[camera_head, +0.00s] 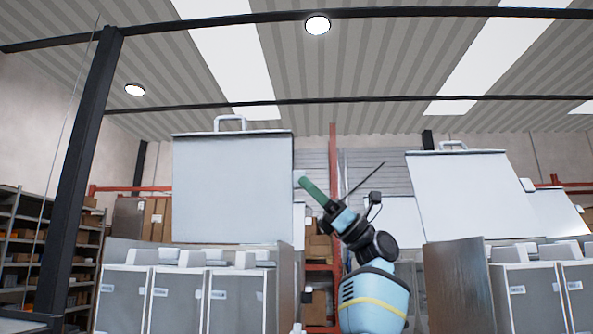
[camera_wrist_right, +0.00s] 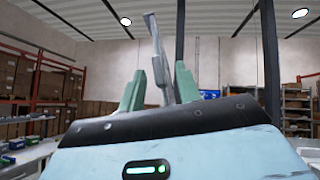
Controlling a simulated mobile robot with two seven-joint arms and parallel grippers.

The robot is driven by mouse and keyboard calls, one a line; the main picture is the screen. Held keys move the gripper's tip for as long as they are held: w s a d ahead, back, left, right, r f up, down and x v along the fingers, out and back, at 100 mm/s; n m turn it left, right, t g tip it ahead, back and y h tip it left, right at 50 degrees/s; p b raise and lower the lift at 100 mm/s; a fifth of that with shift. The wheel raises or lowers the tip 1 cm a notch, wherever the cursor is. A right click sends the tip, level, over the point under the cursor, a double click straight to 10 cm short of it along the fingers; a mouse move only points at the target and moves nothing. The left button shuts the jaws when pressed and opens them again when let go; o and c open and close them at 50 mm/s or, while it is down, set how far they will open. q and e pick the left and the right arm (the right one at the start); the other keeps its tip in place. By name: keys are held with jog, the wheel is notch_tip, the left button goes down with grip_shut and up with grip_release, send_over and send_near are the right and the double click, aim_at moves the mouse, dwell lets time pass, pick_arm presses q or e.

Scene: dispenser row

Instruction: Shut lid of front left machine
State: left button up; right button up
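The front left machine (camera_head: 180,297) is at the left in the head view. Its pale grey lid (camera_head: 232,190) stands raised, nearly upright, with a handle (camera_head: 230,122) on its top edge. My right gripper (camera_head: 310,188) is to the right of the lid, with its green fingers pointing up and left. In the right wrist view the green fingers (camera_wrist_right: 160,88) are apart. A narrow grey shape (camera_wrist_right: 158,50) shows between and beyond them; it looks like the lid seen edge-on. I cannot tell whether anything touches it. My left gripper is not in view.
Another machine (camera_head: 528,297) with a raised lid (camera_head: 470,195) stands at the right. More raised lids show behind. A gap between the two front machines holds my right arm. Shelves (camera_head: 25,245) stand at the far left, beside a dark post (camera_head: 80,165).

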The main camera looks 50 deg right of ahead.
aim_at(294, 171)
jog(key=x, duration=0.4)
jog(key=shift+s+r, duration=0.1)
jog(key=shift+s, duration=0.15)
jog(key=shift+w+a+r, duration=0.25)
jog(key=shift+w+a, duration=0.05)
jog(key=shift+w, duration=0.1)
grip_shut()
